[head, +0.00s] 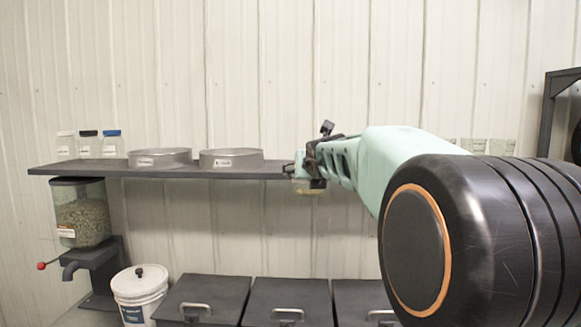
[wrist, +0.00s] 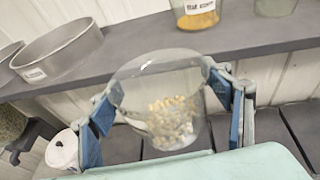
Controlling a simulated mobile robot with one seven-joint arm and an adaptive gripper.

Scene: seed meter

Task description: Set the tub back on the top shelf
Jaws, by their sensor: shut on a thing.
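The clear tub (wrist: 160,108), partly filled with pale yellow seeds, is held between the blue finger pads of my gripper (wrist: 168,105). In the head view my gripper (head: 308,170) is at the right end of the visible part of the dark top shelf (head: 90,168). Only a small yellowish lower part of the tub (head: 312,190) shows there, below the shelf's edge level; my arm hides the rest. In the wrist view the top shelf (wrist: 250,45) runs behind and above the tub, and the tub looks apart from it.
Two round metal pans (head: 160,157) (head: 231,158) and several lidded jars (head: 111,144) stand on the shelf. A jar with yellow contents (wrist: 196,14) stands behind the tub. A seed hopper (head: 82,213), white bucket (head: 140,290) and dark bins (head: 287,298) are below.

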